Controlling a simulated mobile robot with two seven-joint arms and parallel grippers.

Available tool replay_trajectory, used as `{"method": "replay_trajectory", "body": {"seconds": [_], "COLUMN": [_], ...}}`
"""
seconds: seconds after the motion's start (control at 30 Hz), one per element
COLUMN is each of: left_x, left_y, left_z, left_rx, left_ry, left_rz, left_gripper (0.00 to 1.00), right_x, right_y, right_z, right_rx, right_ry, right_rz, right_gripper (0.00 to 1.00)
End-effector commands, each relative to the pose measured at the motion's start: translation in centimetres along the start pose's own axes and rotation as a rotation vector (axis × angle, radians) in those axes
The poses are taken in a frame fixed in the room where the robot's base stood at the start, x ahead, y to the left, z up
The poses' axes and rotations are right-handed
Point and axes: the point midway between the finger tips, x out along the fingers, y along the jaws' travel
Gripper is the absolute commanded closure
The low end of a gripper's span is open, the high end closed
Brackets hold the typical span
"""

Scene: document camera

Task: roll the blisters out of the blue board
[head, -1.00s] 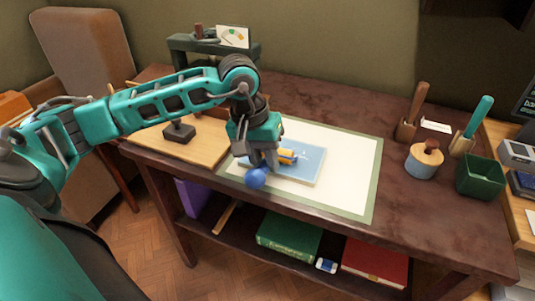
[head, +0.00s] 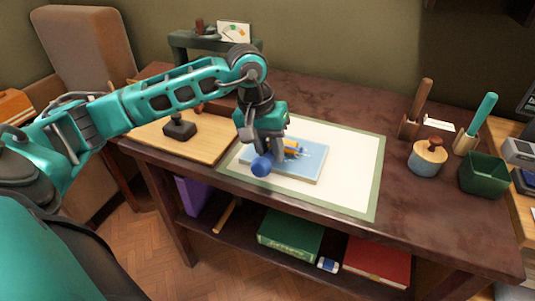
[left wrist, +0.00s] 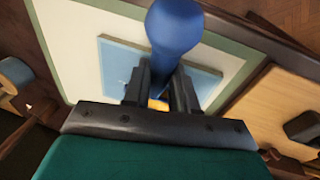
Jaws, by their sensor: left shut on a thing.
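The blue board (head: 306,174) lies flat on a white sheet with a green border. It also shows in the left wrist view (left wrist: 118,68). My left gripper (head: 270,148) is over the board's left part, shut on a roller with a blue handle (head: 262,166). The handle's rounded end points toward the front and stands large in the left wrist view (left wrist: 174,28). A yellow-orange part (head: 292,147) shows just beyond the fingers on the board. Whether it touches the board I cannot tell. Blisters are too small to make out. My right gripper is out of view.
The bordered mat (head: 352,172) has clear room right of the board. A wooden board (head: 205,148) with a dark stamp-like tool (head: 180,128) lies left. A round wooden-lidded pot (head: 427,158), a green bin (head: 483,174) and upright handled tools stand right. A small rack (head: 215,42) stands behind.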

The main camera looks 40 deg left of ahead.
Motion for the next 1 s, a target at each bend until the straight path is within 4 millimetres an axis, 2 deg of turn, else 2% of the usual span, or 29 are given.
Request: {"method": "replay_trajectory", "body": {"seconds": [0.5, 0.87, 1.0], "left_x": [0.5, 0.5, 0.4], "left_y": [0.0, 0.0, -0.1], "left_z": [-2.7, -2.9, -2.4], "left_rx": [-0.002, -0.001, -0.001], "left_ry": [-0.003, -0.004, -0.004], "left_rz": [-0.002, -0.003, -0.004], "left_gripper": [1.00, 1.00, 1.00], "right_x": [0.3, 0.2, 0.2], "right_y": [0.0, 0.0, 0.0], "right_z": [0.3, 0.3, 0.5], "right_rx": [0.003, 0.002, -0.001], "right_ry": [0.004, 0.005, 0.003], "right_rz": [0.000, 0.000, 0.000], "right_gripper": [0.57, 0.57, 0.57]}}
